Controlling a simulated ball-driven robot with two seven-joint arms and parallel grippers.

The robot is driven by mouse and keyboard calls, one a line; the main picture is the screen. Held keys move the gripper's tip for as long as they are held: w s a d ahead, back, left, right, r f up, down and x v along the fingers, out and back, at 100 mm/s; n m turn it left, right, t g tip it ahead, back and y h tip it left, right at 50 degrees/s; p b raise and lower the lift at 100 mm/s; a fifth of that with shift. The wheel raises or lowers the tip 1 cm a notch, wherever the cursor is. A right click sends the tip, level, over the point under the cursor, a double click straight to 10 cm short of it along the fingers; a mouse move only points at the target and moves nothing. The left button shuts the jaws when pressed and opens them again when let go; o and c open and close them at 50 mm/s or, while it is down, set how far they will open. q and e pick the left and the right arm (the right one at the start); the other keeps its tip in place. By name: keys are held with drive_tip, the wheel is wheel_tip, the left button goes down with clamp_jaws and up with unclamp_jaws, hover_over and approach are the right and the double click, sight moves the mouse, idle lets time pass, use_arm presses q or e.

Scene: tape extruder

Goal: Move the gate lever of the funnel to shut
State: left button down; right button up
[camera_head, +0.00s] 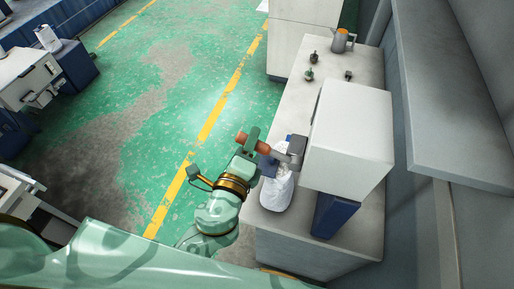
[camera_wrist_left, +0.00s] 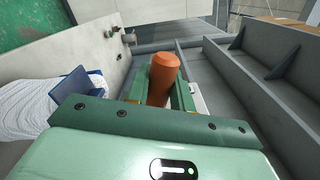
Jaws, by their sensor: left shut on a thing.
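The gate lever shows as an orange-brown cylindrical handle (camera_head: 264,147), pointing left from a grey metal part (camera_head: 296,145) on the front of the white machine. In the left wrist view the orange handle (camera_wrist_left: 163,75) stands between the fingers. My left gripper (camera_head: 253,142) is shut around the handle, whose rounded end sticks out past the fingers on the left. The funnel cannot be told clearly from the grey metal part, and the gripper hides part of the lever. My right gripper is not in view.
The white machine box (camera_head: 350,135) stands on a pale bench (camera_head: 337,88) with small parts and an orange-grey can (camera_head: 340,40) at the back. Green floor (camera_head: 130,90) lies open to the left.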

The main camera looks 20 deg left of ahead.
sight(259, 143)
use_arm(q)
drive_tip(key=shift+s+d+r+m+p, duration=0.1)
drive_tip(key=shift+d+r+m+p, duration=0.55)
drive_tip(key=shift+r+m+p, duration=0.45)
drive_tip(key=shift+d+r+m+p, duration=0.25)
drive_tip(key=shift+r+m+p, duration=0.15)
drive_tip(key=shift+p, duration=0.35)
drive_tip(key=shift+d, duration=0.15)
drive_tip(key=shift+d+r+m+p, duration=0.45)
drive_tip(key=shift+r+m+p, duration=0.2)
drive_tip(key=shift+m+p, duration=0.35)
drive_tip(key=shift+s+d+r+m+p, duration=0.1)
drive_tip(key=shift+d+r+m+p, duration=0.45)
drive_tip(key=shift+p, duration=0.3)
drive_tip(key=shift+d+m+p, duration=0.3)
drive_tip(key=shift+m, duration=0.15)
